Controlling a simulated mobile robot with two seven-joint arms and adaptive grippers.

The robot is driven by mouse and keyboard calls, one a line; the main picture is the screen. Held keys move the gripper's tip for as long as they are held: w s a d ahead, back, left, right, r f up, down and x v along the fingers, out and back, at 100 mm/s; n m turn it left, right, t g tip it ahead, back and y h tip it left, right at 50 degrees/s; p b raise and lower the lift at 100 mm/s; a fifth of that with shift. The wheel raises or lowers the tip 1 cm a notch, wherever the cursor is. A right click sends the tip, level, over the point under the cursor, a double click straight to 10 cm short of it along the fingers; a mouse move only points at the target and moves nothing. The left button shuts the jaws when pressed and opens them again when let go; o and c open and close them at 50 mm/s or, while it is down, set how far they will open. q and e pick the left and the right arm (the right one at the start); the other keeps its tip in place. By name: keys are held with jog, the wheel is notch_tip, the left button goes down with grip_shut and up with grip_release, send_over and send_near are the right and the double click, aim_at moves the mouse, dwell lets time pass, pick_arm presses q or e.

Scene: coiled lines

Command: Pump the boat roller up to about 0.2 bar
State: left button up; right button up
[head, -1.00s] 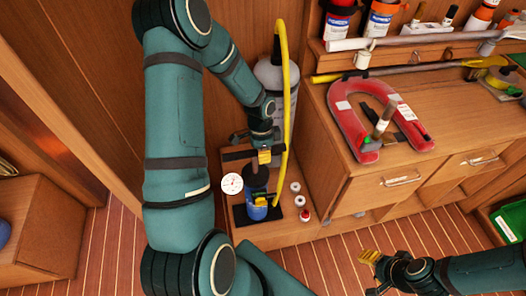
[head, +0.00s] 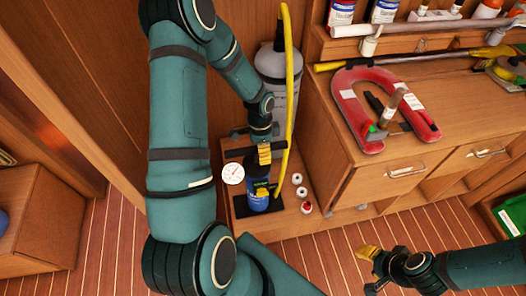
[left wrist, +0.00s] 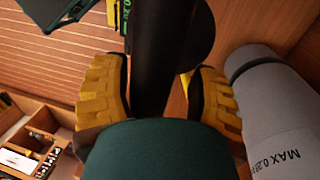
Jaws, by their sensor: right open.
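The hand pump (head: 258,189) has a blue body on a black foot and stands upright on the low wooden ledge. Its black T-handle (head: 238,153) sits low, close to the body's top. My left gripper (head: 264,153) is shut on the handle; in the left wrist view its yellow fingers (left wrist: 158,95) flank the dark bar. A round white gauge (head: 232,173) is beside the pump; its reading is too small to tell. The grey boat roller (head: 272,66) stands behind, and its "MAX 0.2" print shows in the left wrist view (left wrist: 270,125). My right gripper (head: 370,268) is open and empty over the floor.
A yellow hose (head: 288,90) rises beside the roller. Small caps (head: 301,191) lie right of the pump. A red horseshoe buoy (head: 350,110) lies on the cabinet top. A green crate (head: 512,218) is at the right edge. The striped floor in front is clear.

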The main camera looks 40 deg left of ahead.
pick_arm(q)
jog(key=shift+d, duration=0.2)
pick_arm(e)
jog(key=shift+d, duration=0.1)
pick_arm(q)
notch_tip(320, 180, up, 12)
jog(key=w+a, duration=0.1)
jog(key=a, duration=0.1)
jog(key=shift+w, duration=0.25)
jog(key=p, duration=0.1)
send_near(253, 147)
jog(key=f+b, duration=0.1)
jog(key=f, duration=0.2)
jog(key=s+d+f+b, duration=0.1)
jog(key=f, duration=0.3)
jog(key=f+b, duration=0.1)
jog(key=f, duration=0.3)
jog(key=shift+s+d, duration=0.15)
jog(key=shift+d, duration=0.15)
pick_arm(e)
jog(key=shift+s+a+f, duration=0.15)
jog(key=shift+s+f, duration=0.15)
jog(key=shift+f, duration=0.2)
jog(key=shift+s+a+f, duration=0.1)
jog(key=shift+s+f, duration=0.15)
jog(key=shift+f, duration=0.2)
